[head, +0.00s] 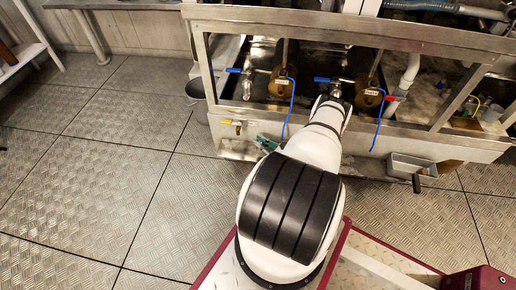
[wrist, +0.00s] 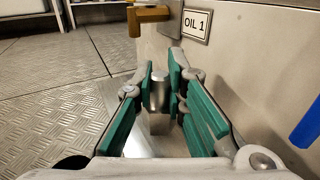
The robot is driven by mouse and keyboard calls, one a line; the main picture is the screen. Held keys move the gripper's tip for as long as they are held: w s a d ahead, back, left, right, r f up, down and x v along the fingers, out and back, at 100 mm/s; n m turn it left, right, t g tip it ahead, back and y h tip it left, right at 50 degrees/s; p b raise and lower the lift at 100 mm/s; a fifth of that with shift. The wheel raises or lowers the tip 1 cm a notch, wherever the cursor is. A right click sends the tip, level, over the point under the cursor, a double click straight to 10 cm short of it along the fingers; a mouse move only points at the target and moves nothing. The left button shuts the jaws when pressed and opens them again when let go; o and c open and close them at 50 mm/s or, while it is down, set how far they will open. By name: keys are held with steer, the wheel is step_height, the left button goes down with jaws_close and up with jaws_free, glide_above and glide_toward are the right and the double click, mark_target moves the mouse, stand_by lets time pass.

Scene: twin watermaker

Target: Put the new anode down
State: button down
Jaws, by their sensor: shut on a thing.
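My gripper (wrist: 160,88) has green finger pads and is shut on a short grey metal cylinder, the new anode (wrist: 158,92), seen between the fingertips in the wrist view. The anode looks roughly upright. A pale, shiny surface shows below and around it. I cannot tell whether the anode touches that surface. In the head view my gripper (head: 267,143) is small, low in front of the metal frame's front panel, beside my white arm. The anode cannot be made out there.
A yellow valve handle (head: 238,124) and an OIL 1 label (wrist: 197,25) are close to my gripper. A grey bin (head: 196,90) stands left, a small tray (head: 410,165) right. The left floor is clear.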

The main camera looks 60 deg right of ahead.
steer(key=shift+w+a, duration=0.1)
steer(key=shift+w, duration=0.35)
steer(key=shift+w+f+b, duration=0.15)
steer(key=shift+f+b, duration=1.1)
steer(key=shift+f, duration=0.5)
steer(key=shift+f, duration=0.15)
steer(key=c, duration=1.6)
jaws_free()
steer(key=shift+c, duration=0.2)
steer(key=shift+s, duration=0.25)
steer(key=s+a+p, duration=0.1)
steer(key=s+p, duration=0.1)
steer(key=s, duration=0.9)
steer(key=shift+s+a, duration=0.15)
steer(key=shift+s, duration=0.1)
